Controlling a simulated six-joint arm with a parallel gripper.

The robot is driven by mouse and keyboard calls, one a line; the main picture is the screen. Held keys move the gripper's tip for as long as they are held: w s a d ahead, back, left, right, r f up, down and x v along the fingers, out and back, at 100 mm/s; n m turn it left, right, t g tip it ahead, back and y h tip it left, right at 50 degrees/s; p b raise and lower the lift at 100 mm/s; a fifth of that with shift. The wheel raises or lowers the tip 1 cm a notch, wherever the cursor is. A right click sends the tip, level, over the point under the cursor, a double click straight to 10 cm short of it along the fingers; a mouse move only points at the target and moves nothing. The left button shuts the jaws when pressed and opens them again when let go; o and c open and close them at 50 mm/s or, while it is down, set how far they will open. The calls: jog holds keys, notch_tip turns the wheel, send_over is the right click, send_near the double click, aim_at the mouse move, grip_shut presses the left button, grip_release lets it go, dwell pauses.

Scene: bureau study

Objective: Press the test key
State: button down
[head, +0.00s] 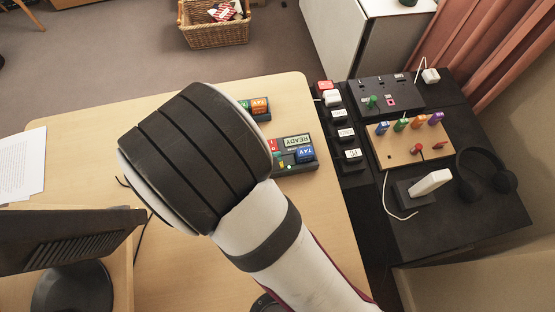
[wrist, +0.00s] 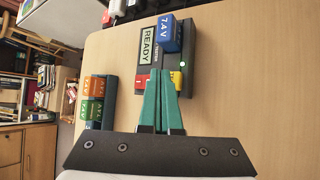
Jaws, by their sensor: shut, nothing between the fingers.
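A dark tester with a READY display (wrist: 149,45) stands on the desk in the wrist view; it also shows in the head view (head: 292,142). A blue 7.4V block (wrist: 166,35) sits in it, and a small green light (wrist: 182,64) is lit. A red key (wrist: 140,83) and a yellow key (wrist: 177,80) are on its near part; I cannot read which is the test key. My gripper (wrist: 161,73) has teal fingers, shut and empty, with tips over the tester between these keys. Contact cannot be told. In the head view my arm hides the gripper.
A holder with an orange block (wrist: 95,85) and a green block (wrist: 91,109) stands left of the tester in the wrist view. In the head view, a black switch strip (head: 345,150) lies along the desk's right edge, and a monitor (head: 65,240) stands at lower left.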

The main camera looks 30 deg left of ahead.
jog(key=shift+f, duration=0.35)
jog(key=shift+f, duration=0.55)
dwell(0.5)
jog(key=shift+r, duration=1)
jog(key=shift+r, duration=2.5)
